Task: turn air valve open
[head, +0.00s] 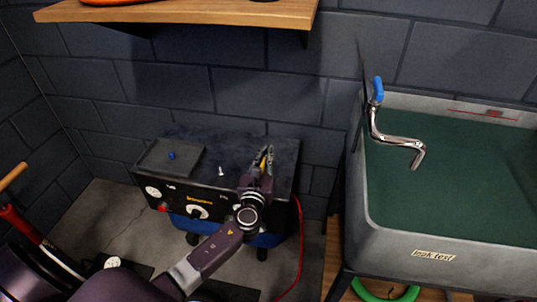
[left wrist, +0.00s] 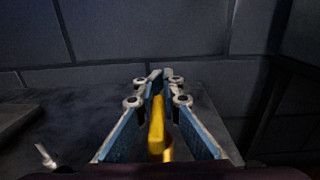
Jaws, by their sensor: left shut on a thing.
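The air valve shows as a yellow lever (head: 263,165) at the right end of the top of a black compressor (head: 228,147). My left gripper (head: 266,155) reaches over the compressor's front edge and has its fingers on either side of the lever. In the left wrist view the yellow lever (left wrist: 156,125) stands between the two blue-lined fingers of the left gripper (left wrist: 157,88), which is shut on it. The valve body below the lever is mostly hidden by the gripper. My right gripper is out of view.
A small silver fitting (head: 220,171) and a shallow tray (head: 168,158) with a blue cap (head: 171,155) are on the compressor top. A red hose (head: 299,240) hangs at its right. A sink (head: 440,248) with a metal tap (head: 398,140) stands right. A wooden shelf (head: 190,12) overhangs above.

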